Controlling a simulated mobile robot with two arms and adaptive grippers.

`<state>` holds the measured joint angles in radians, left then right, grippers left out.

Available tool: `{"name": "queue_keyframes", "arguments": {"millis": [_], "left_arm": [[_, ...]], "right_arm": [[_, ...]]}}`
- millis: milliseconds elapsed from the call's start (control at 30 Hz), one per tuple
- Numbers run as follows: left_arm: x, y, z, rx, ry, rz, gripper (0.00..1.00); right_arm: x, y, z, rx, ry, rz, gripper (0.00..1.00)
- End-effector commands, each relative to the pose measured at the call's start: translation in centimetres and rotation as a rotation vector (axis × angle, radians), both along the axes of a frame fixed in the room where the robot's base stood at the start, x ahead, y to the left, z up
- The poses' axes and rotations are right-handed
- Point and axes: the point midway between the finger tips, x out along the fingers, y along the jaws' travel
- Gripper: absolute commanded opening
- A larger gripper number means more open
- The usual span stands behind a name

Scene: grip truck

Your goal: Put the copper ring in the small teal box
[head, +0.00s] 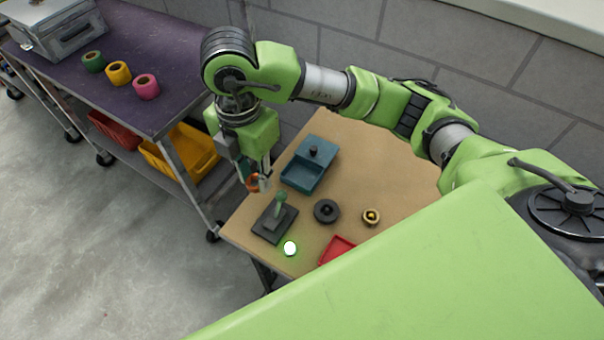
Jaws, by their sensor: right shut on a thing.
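My right gripper (259,180) hangs down over the left edge of the wooden table. It is shut on the copper ring (252,185), which shows as a small orange curve at the fingertips. The fingers partly hide the ring. The small teal box (303,178) stands on the table just right of the gripper, apart from it. Its near part looks open, and a dark knob (314,150) sits on its far part. My left gripper is not in view.
A dark stand with a green post (281,201) is just below the gripper. A black disc (327,211), a brass piece (371,216), a glowing white ball (290,248) and a red tray (337,246) are nearby. A purple bench (110,38) holds tape rolls.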

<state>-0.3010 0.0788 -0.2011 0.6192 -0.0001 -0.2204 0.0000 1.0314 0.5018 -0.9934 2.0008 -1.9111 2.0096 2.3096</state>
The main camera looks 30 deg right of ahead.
Motion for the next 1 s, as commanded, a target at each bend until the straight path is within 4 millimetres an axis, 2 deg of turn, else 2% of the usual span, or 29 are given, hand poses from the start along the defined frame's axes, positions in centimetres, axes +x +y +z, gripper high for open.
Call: {"name": "queue_keyframes", "arguments": {"millis": [167, 400, 500, 633, 900, 1000], "left_arm": [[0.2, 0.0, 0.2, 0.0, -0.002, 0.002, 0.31], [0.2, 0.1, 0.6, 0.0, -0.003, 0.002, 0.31], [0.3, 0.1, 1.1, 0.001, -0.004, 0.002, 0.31], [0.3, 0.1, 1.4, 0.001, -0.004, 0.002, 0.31], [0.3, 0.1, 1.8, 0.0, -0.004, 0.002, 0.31], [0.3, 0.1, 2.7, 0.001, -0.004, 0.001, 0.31]], "right_arm": [[1.0, -3.2, -1.6, -0.002, 0.008, -0.021, 0.03], [3.1, -8.9, -4.1, -0.005, 0.006, -0.019, 0.03], [3.6, -10.2, -6.2, -0.006, 0.007, -0.015, 0.03], [4.2, -11.6, -7.9, -0.005, 0.004, -0.013, 0.03], [4.8, -13.1, -10.0, -0.003, 0.004, -0.012, 0.03], [4.6, -12.9, -11.4, -0.002, 0.006, -0.009, 0.03]]}}
